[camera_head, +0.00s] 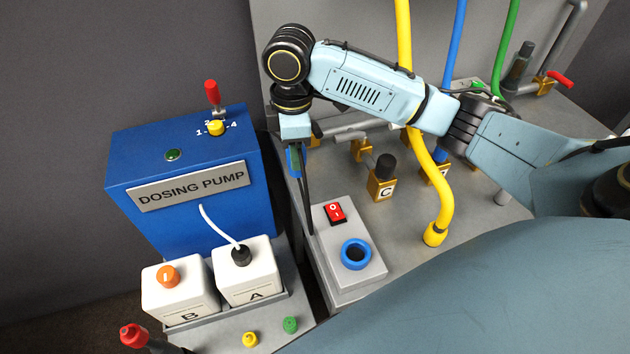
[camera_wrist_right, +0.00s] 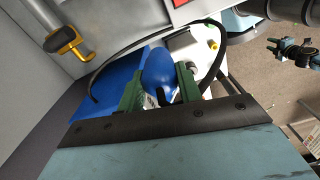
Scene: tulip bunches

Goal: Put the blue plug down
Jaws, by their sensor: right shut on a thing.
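The blue plug (camera_wrist_right: 158,72) is between the green fingers of my right gripper (camera_wrist_right: 160,88) in the right wrist view. In the head view my right gripper (camera_head: 295,162) points down, with a sliver of the blue plug (camera_head: 291,160) showing at it. A black cable hangs below. The gripper is above and left of the grey switch box (camera_head: 345,285), which has a blue ring socket (camera_head: 356,254) and a red switch (camera_head: 335,212). My left gripper is outside the head view; what seems to be it (camera_wrist_right: 275,46) is small at the right wrist view's edge.
The blue dosing pump (camera_head: 190,190) stands left of the gripper, with white bottles A (camera_head: 250,275) and B (camera_head: 180,295) in front. Brass valve C (camera_head: 382,185) and a yellow hose (camera_head: 437,185) stand to the right. Bare grey bench shows between the switch box and the hose.

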